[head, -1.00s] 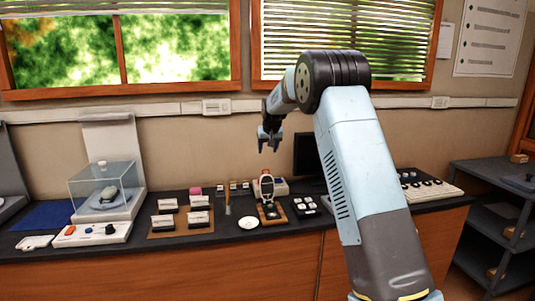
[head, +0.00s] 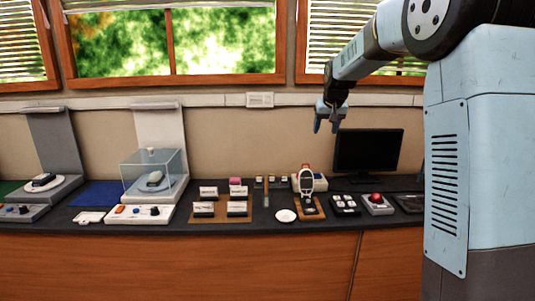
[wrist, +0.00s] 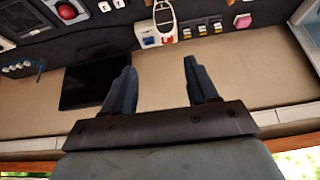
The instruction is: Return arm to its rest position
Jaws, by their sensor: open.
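My arm (head: 470,150) fills the right side of the head view, its upper links reaching left toward the back wall. My gripper (head: 328,124) hangs above the back of the counter, a little left of the dark monitor, with nothing between its fingers. In the wrist view my gripper (wrist: 160,85) shows two dark fingers spread well apart and empty. The fingers are clear of the counter objects.
On the counter (head: 310,224) below stand a monitor (head: 368,150), a handheld device on a stand (head: 306,182), a red-button box (head: 377,203) and several labelled blocks. A clear case (head: 153,178) stands left. Windows and wall lie behind.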

